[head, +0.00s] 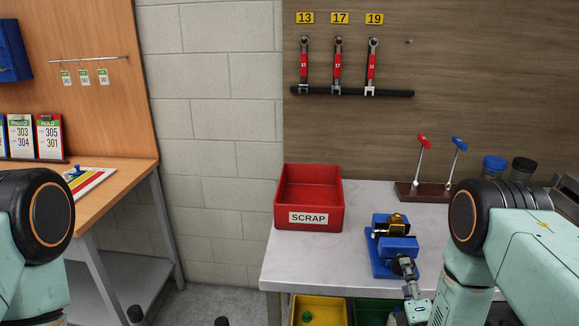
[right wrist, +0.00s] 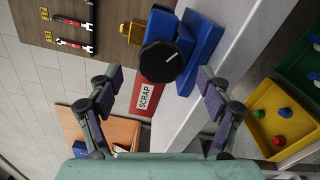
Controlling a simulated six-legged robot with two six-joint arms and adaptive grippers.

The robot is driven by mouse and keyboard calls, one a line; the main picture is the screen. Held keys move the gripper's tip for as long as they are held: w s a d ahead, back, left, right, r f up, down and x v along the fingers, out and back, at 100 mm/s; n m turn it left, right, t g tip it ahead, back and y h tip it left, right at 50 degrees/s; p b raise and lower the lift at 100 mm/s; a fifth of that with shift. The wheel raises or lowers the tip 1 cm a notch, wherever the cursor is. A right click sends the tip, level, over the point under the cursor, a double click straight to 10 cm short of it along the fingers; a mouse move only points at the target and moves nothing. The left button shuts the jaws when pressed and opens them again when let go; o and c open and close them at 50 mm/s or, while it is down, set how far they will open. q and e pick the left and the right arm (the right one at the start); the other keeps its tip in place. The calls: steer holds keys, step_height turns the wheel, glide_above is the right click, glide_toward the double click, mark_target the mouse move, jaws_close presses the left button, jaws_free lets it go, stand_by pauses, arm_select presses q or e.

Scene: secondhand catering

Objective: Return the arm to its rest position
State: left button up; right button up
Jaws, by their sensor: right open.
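My right arm (head: 465,275) reaches down at the right of the head view. Its gripper (head: 408,275) is at the front of a blue vise (head: 385,262), partly hidden by my arm. In the right wrist view the gripper (right wrist: 160,92) is open, with its two fingers spread wide and nothing between their pads. The vise (right wrist: 203,45) with its dark round knob (right wrist: 160,62) lies beyond the fingertips. A brass-coloured piece (head: 398,220) sits at the vise's top. My left arm (head: 35,220) shows at the left edge; its gripper is out of view.
A red SCRAP bin (head: 315,218) stands on the grey bench (head: 300,262) left of the vise. Red and blue-handled tools (head: 425,190) stand in a rack behind. Yellow (head: 318,311) and green bins sit below the bench top. Wrenches (head: 338,65) hang on the wall.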

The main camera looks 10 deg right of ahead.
steer(key=shift+x, duration=2.05)
steer(key=shift+f, duration=0.15)
